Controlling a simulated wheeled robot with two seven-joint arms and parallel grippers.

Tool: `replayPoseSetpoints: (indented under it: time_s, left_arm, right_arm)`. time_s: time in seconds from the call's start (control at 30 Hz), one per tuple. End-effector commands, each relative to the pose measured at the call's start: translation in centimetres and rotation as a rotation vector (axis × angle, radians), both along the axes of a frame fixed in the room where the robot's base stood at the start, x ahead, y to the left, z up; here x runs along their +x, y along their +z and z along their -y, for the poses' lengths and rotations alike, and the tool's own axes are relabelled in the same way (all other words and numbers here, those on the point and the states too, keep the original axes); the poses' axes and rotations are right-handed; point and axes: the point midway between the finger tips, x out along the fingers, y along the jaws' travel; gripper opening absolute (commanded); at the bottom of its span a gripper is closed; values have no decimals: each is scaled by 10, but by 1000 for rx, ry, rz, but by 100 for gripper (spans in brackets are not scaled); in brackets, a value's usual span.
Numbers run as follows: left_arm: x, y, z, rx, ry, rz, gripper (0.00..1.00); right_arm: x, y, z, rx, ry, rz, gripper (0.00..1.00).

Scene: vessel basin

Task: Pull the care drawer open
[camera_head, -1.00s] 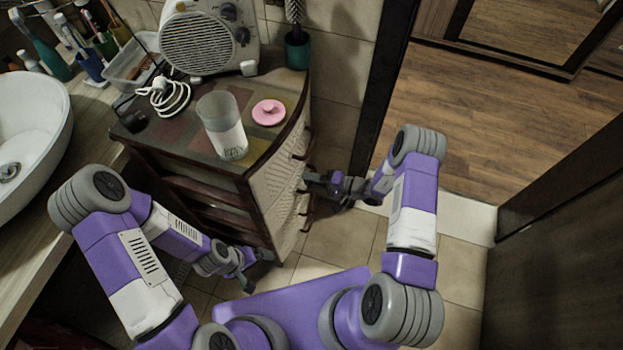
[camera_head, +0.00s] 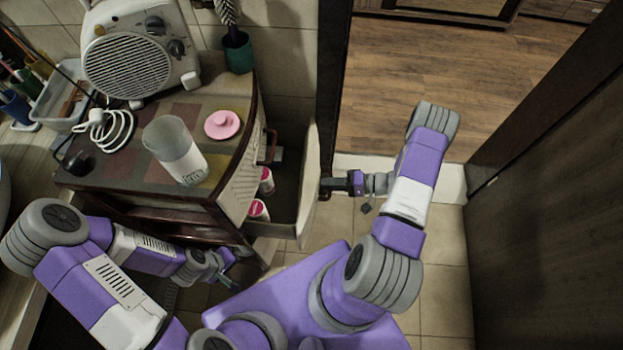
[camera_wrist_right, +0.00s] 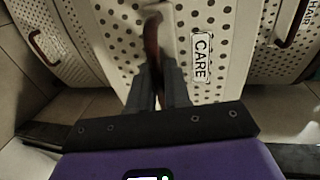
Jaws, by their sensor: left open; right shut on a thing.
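The care drawer (camera_head: 309,190) stands pulled out from the side of the cabinet (camera_head: 240,190), with a gap between its front and the cabinet. In the right wrist view its white dotted front carries the CARE label (camera_wrist_right: 201,58). My right gripper (camera_head: 328,187) is shut on the drawer's dark red handle (camera_wrist_right: 153,42); its fingers (camera_wrist_right: 158,95) close around it. Jars with pink labels (camera_head: 265,181) show inside the drawer. My left gripper (camera_head: 230,272) is open and empty, low in front of the cabinet.
On the cabinet top stand a heater (camera_head: 138,55), a clear cup (camera_head: 175,150), a pink lid (camera_head: 222,124) and a brush holder (camera_head: 238,50). A HAIR drawer (camera_wrist_right: 292,30) is beside the care drawer in the wrist view. Tiled floor (camera_head: 440,285) lies clear at right.

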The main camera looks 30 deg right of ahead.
Motion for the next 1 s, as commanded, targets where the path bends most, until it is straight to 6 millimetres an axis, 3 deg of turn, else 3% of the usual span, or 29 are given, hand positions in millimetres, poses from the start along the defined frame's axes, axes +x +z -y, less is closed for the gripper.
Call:
replayPoseSetpoints:
  time_s: [0.2, 0.43, 1.0]
  left_arm:
    - [0, -10, 0, 0, 0, 0, 100]
    - [0, -16, 0, 0, 0, 0, 100]
    - [0, -18, 0, 0, 0, 0, 100]
  right_arm:
    - [-20, -1, 32, -3, -5, 4, 0]
    - [-35, -1, 53, -1, -3, 4, 0]
    - [-42, 1, 64, 0, -1, 2, 0]
